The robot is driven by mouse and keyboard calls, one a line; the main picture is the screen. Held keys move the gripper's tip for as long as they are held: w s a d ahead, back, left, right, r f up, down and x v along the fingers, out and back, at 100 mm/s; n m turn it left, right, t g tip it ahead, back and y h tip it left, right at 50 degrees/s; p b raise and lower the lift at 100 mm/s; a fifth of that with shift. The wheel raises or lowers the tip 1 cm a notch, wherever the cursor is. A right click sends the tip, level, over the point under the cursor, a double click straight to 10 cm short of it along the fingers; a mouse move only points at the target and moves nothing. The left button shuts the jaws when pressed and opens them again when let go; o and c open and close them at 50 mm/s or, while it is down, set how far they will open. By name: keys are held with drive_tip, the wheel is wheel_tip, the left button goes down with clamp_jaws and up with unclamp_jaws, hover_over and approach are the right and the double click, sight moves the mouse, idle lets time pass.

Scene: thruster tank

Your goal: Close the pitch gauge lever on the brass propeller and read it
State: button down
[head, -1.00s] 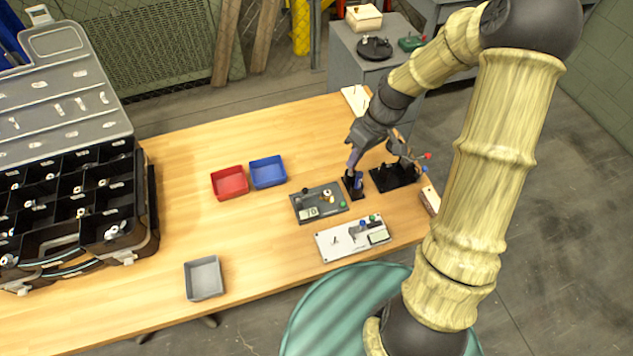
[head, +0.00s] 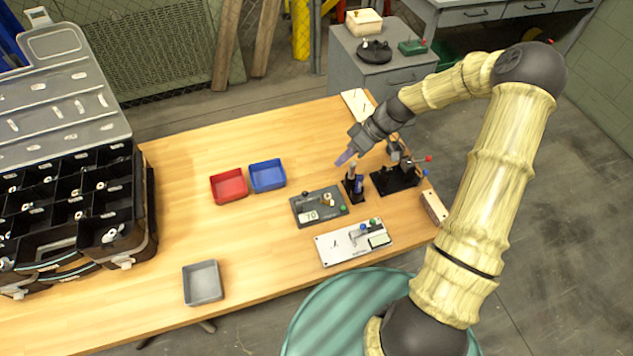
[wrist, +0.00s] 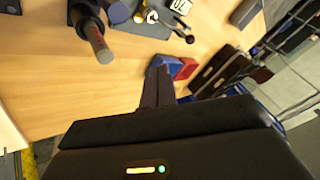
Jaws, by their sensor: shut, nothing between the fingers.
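A dark grey plate (head: 334,211) lies on the table, with a small brass part (head: 328,199), likely the propeller, on it. A black-knobbed lever (head: 305,194) is at its back left, and a pale display (head: 310,215) at its front left. The plate is cut off at the top of the wrist view, where the brass part (wrist: 141,10), a black-knobbed rod (wrist: 178,29) and the display (wrist: 181,6) show. I cannot surely read the display or tell whether the lever is fully closed. My gripper (head: 343,159) is shut and empty, above the table behind the plate.
A black tool holder (head: 353,190) stands right of the plate, with a black fixture (head: 397,179) beyond it. A white plate (head: 332,249) lies in front. Red (head: 229,187) and blue (head: 267,174) bins sit to the left.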

drive_tip(key=p+x, duration=0.1)
drive_tip(key=x, duration=0.6)
drive_tip(key=shift+s+a, duration=0.1)
drive_tip(key=shift+a, duration=0.15)
drive_tip(key=s+a+p, duration=0.2)
drive_tip(key=shift+s+a, duration=0.15)
drive_tip(key=shift+s, duration=0.1)
drive_tip(key=shift+s+a+f, duration=0.15)
drive_tip(key=shift+s+a, duration=0.05)
drive_tip(key=shift+a, duration=0.05)
